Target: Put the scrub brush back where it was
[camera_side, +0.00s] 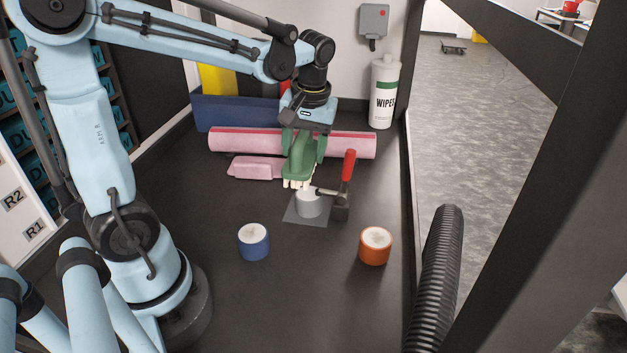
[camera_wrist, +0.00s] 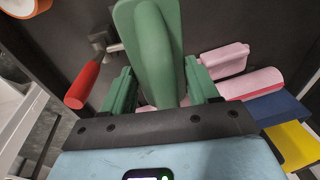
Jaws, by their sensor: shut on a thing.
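The scrub brush (camera_side: 298,158) has a green body and cream bristles that point down. My gripper (camera_side: 303,150) is shut on the brush, with one green finger on each side of it. The bristles are at the top of a pale cylinder (camera_side: 309,206); I cannot tell whether they touch it. In the wrist view the green brush (camera_wrist: 157,45) lies between the two fingers of my gripper (camera_wrist: 160,88) and hides what is under it. The place the brush came from cannot be told from these frames.
The cylinder stands on a grey plate beside a red-handled clamp (camera_side: 348,166). A wipes canister (camera_side: 384,92), blue pot (camera_side: 253,243) and orange pot (camera_side: 375,248) stand around. The front middle is clear.

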